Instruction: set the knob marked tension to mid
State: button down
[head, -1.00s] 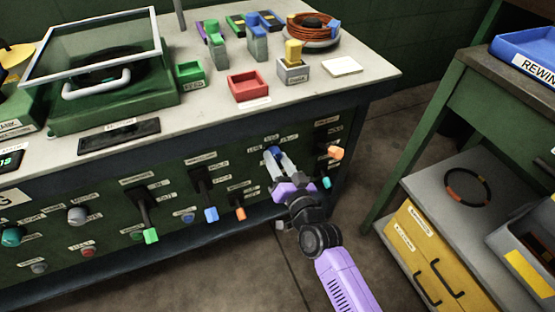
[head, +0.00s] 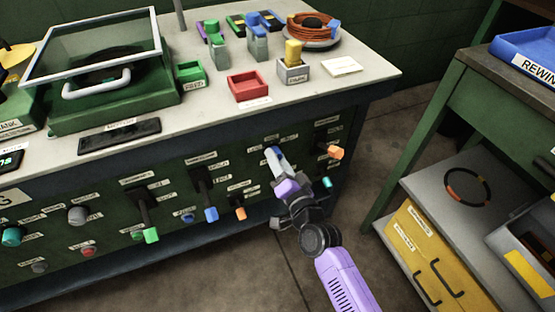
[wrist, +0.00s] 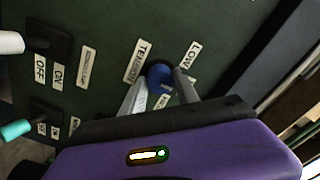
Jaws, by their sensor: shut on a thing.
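The tension knob (wrist: 160,75) is blue and round, on the dark green front panel. In the wrist view the label reading TENSION (wrist: 135,60) is beside it to the left and a LOW label (wrist: 190,55) to its right. Another label below is partly covered by a finger. My gripper (wrist: 158,88) is shut on the knob, one finger on each side. In the head view my gripper (head: 276,155) reaches the panel's right part, and the knob is mostly hidden behind it. The knob's pointer cannot be made out.
An orange-handled switch (head: 335,152) is close to the right of my gripper. Blue (head: 211,214) and green (head: 151,235) levers stick out to the left. A worktop (head: 215,118) with small bins is above. A shelf unit (head: 408,190) stands at right.

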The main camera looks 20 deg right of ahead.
jog(key=c, duration=0.9)
grip_release()
jog(key=shift+s, duration=0.1)
jog(key=s, duration=0.7)
jog(key=shift+s, duration=0.35)
